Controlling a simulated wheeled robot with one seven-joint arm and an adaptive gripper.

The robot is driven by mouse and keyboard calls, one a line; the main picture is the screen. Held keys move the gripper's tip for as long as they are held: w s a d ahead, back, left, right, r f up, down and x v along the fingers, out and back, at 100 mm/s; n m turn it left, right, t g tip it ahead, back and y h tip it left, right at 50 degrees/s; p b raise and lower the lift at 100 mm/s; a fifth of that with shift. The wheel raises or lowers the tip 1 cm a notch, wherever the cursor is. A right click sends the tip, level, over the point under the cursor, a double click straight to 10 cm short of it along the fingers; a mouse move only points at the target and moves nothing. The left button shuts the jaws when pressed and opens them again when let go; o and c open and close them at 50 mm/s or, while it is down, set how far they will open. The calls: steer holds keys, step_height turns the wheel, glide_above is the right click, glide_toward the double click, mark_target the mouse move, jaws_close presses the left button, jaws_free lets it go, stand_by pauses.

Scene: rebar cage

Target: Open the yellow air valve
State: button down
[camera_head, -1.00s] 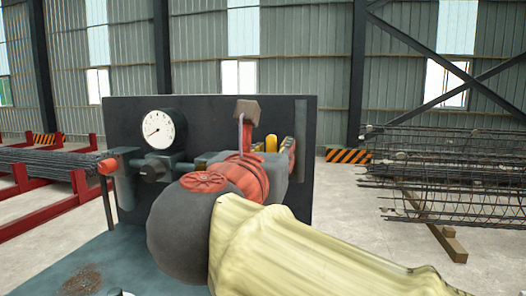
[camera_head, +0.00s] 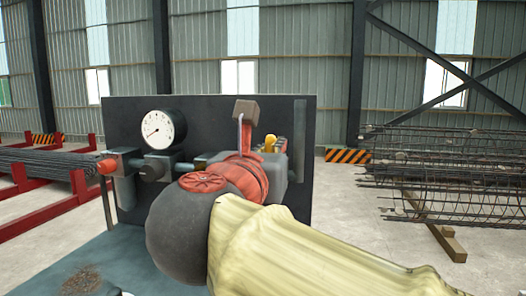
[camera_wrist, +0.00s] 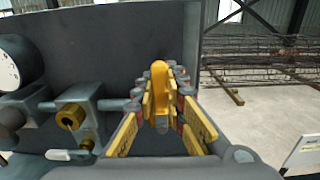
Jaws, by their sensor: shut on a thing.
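The yellow air valve handle (camera_wrist: 160,52) stands upright in the wrist view, in front of the dark panel. My gripper (camera_wrist: 161,88) is shut on it, with one yellow-padded finger on each side. In the head view only a small yellow piece of the handle (camera_head: 270,143) shows behind my wrist. My gripper's fingers are mostly hidden there by my own arm. The valve's body and the lower part of the handle are hidden by the fingers in the wrist view.
A pressure gauge (camera_head: 164,129) and grey pipe fittings (camera_head: 154,167) sit on the dark panel (camera_head: 225,110) left of the valve. A brass-ended fitting (camera_wrist: 71,116) is left of my gripper. A rebar cage (camera_head: 450,165) lies at right, beyond open floor.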

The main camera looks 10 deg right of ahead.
steer(key=shift+a+p, duration=0.15)
steer(key=shift+p, duration=0.3)
steer(key=shift+w+a+f+n+p, duration=0.25)
steer(key=shift+a+n+p, duration=0.25)
steer(key=shift+n+p, duration=0.95)
steer(key=shift+w+a+f+n+p, duration=0.2)
steer(key=shift+a+n+p, duration=0.35)
steer(key=shift+n+p, duration=0.8)
steer(key=shift+w+a+f+n+p, duration=0.2)
steer(key=shift+a+n+p, duration=0.5)
steer(key=shift+p, duration=1.25)
steer(key=shift+d+n, duration=0.15)
steer(key=shift+n, duration=0.15)
steer(key=c, duration=1.8)
jaws_free()
